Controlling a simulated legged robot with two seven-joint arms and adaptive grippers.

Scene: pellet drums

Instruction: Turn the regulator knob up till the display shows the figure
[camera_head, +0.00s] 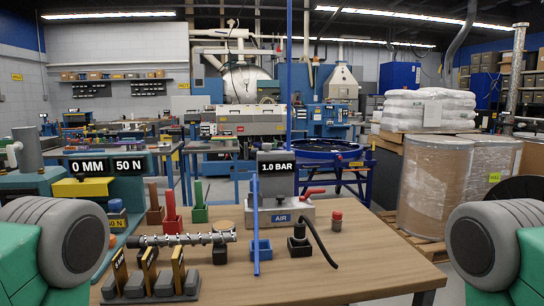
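A grey regulator block (275,206) stands on the wooden table, right of the middle. Its black display (279,168) reads 1.0 BAR, and a blue AIR label (281,218) is on its base. A small knob-like piece (267,147) shows at the top of the block; its details are too small to tell. A red lever handle (312,191) sticks out to the right of the block. Neither gripper is in view. Only green and grey parts of my arms show at the lower left and lower right corners, apart from the regulator.
An upright blue rod (255,225) stands in front of the regulator. A screw shaft (186,238) lies left. The table (370,265) is clear at front right.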

